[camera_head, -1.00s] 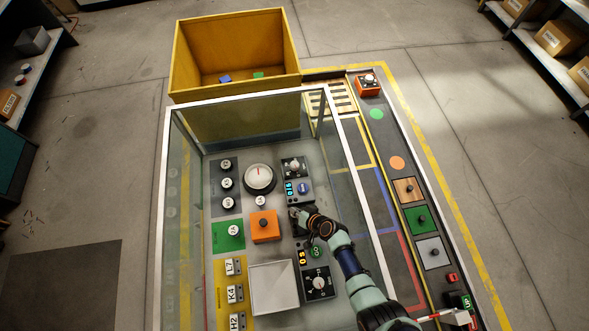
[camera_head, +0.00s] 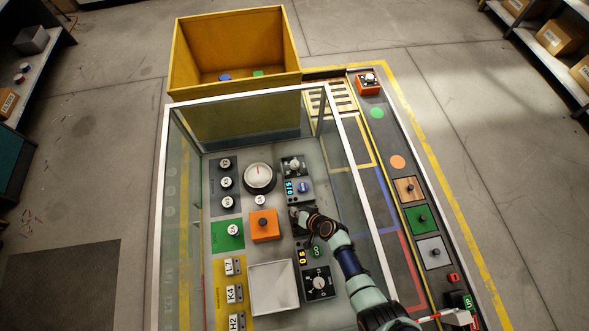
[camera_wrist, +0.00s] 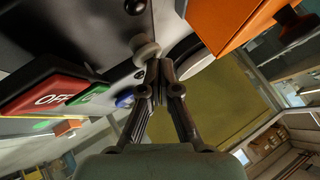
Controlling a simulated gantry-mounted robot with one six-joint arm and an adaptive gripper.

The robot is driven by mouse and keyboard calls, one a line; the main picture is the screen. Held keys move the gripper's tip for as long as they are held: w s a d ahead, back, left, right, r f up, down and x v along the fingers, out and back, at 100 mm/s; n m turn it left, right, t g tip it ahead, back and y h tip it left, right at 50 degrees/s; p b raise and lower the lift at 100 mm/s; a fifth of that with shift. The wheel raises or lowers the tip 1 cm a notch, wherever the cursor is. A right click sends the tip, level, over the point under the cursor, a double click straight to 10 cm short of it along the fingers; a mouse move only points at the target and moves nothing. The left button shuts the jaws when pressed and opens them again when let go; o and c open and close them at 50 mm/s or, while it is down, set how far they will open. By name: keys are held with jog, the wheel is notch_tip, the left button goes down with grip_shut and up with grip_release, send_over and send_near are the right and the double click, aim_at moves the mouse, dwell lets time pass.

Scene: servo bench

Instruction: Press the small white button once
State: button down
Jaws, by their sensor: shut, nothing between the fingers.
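A small white button (camera_wrist: 147,48) with a rounded cap stands out from the panel in the wrist view. My gripper (camera_wrist: 157,64) is shut and empty, with its fingertips right at the cap. I cannot tell whether they touch it or a slight gap remains. In the head view my gripper (camera_head: 296,212) is low over the dark panel between the orange block and the glass side, and it hides most of what lies under its tips.
A red OFF button (camera_wrist: 52,95) and a blue button (camera_head: 303,187) are also near. Glass walls with a white rim (camera_head: 345,165) enclose the bench. A yellow bin (camera_head: 235,80) stands behind.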

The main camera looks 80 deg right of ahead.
jog(key=shift+f, duration=0.25)
dwell(0.4)
jog(key=shift+r+p, duration=0.65)
jog(key=shift+r, duration=0.3)
notch_tip(320, 180, up, 5)
jog(key=p, duration=0.4)
jog(key=shift+r+p, duration=0.1)
jog(key=shift+p, duration=0.2)
jog(key=shift+w, duration=0.1)
